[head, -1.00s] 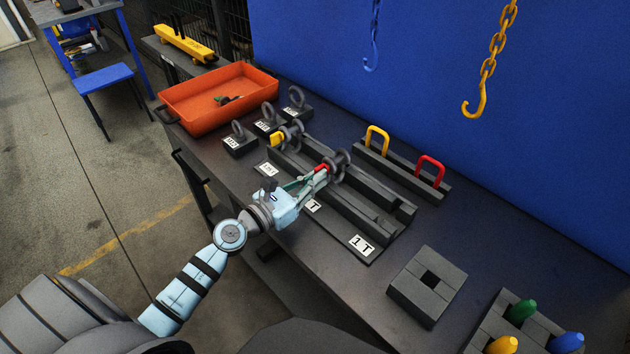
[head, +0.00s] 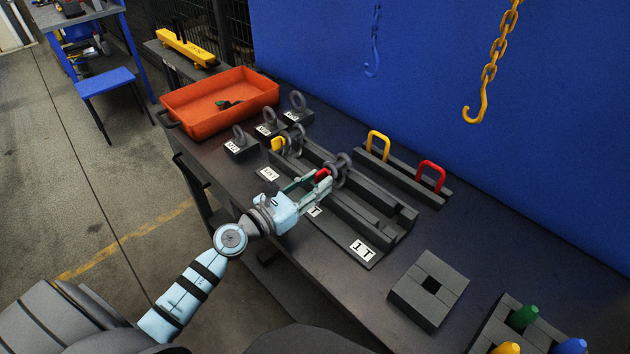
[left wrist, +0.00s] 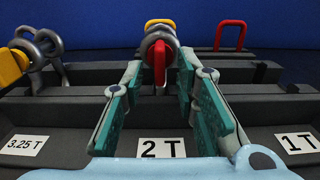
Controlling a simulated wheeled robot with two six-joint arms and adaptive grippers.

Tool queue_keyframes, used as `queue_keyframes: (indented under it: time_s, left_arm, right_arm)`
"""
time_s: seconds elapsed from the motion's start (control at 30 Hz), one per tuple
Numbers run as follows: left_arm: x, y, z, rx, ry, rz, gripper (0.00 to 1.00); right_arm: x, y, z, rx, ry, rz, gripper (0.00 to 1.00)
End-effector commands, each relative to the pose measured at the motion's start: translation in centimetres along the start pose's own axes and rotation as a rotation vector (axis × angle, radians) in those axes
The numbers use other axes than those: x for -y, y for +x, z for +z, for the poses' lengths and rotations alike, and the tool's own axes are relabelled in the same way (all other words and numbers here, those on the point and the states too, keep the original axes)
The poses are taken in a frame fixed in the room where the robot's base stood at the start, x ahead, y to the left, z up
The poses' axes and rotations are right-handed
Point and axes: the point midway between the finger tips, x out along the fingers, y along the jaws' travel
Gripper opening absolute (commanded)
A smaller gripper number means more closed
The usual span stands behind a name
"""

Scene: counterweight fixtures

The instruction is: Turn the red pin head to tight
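The red pin head (head: 322,174) sits at the shackle (head: 341,168) over the middle "2 T" slot of the grey fixture (head: 362,208). In the left wrist view the red pin head (left wrist: 160,62) is a flat tab standing upright in front of the grey shackle (left wrist: 158,42). My left gripper (head: 316,184) is at the red pin head. In the left wrist view its teal-padded fingers (left wrist: 160,80) are open, one on each side of the tab, with gaps between. My right gripper is not in view.
A yellow pin head (head: 278,144) sits at another shackle on the left. Yellow (head: 378,144) and red (head: 431,175) handles stand on a bar behind. An orange tray (head: 218,106), ringed weights and a grey block (head: 428,288) share the table. A yellow hook (head: 474,110) hangs behind.

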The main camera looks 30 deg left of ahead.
Motion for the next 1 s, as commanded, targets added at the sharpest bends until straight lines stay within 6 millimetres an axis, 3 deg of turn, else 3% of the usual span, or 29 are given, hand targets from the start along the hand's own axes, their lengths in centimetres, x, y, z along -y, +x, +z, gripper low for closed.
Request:
queue_keyframes:
  time_s: [0.17,0.5,0.6,1.0]
  left_arm:
    - [0.0,0.0,1.5,0.001,0.006,-0.004,0.28]
    - [-0.1,0.0,8.5,0.004,0.010,-0.003,0.28]
    - [-0.1,-0.1,9.7,0.002,0.006,-0.002,0.28]
    - [-0.1,-0.1,10.0,0.000,0.001,0.001,0.28]
  right_arm:
    - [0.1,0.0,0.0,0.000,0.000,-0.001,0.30]
    - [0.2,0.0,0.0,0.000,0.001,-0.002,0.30]
    - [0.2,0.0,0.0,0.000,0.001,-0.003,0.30]
    - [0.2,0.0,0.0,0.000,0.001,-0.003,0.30]
